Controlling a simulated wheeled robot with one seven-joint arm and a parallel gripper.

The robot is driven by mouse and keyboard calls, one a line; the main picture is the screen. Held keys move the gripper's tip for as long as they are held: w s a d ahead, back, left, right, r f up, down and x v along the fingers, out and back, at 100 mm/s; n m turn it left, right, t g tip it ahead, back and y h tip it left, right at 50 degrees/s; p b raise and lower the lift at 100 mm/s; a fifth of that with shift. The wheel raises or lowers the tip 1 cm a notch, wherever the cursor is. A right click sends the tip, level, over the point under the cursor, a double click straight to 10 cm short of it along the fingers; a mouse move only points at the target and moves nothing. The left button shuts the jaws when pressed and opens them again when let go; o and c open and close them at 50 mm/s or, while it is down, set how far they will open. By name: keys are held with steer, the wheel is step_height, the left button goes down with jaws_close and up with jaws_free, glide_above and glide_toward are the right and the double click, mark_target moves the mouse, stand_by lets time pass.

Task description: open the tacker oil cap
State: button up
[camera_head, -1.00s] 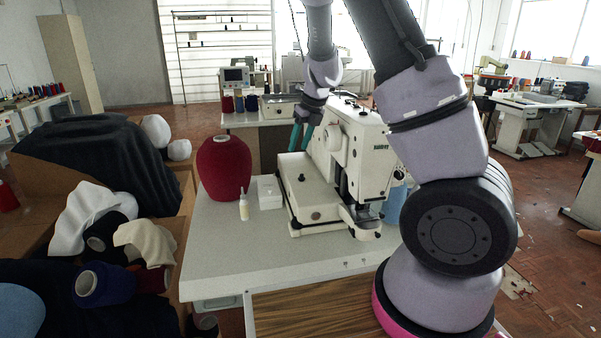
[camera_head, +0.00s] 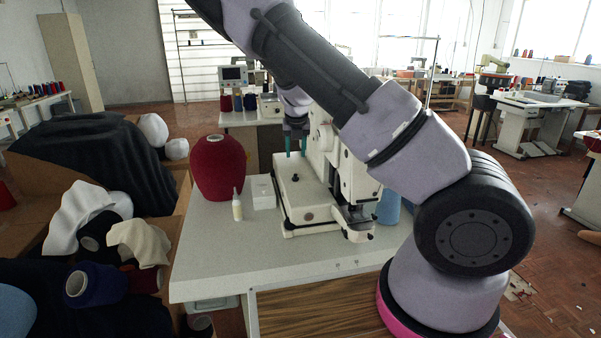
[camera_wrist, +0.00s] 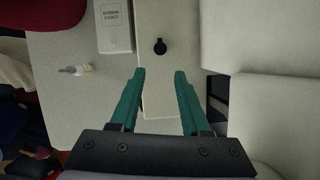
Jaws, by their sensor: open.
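The tacker (camera_head: 332,165) is a white sewing machine on the table, partly covered by my arm in the head view. A small black cap (camera_head: 295,178), which looks like the oil cap, sits on the flat top of its low base. In the wrist view the black cap (camera_wrist: 160,46) shows with a round body and a short tab, ahead of my fingertips and about midway between them. My gripper (camera_wrist: 159,72) is open and empty, with two teal fingers pointing at the base top and apart from the cap. In the head view my gripper (camera_head: 296,152) is over the rear of the base.
A red thread cone (camera_head: 218,168), a small bottle (camera_head: 237,206) and a white box (camera_head: 263,192) stand left of the machine. A blue cone (camera_head: 389,207) is at its right. The front of the table (camera_head: 225,265) is clear.

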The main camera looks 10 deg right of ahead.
mark_target(296, 175)
steer(key=x, duration=1.1)
steer(key=shift+w+r, duration=0.1)
jaws_close()
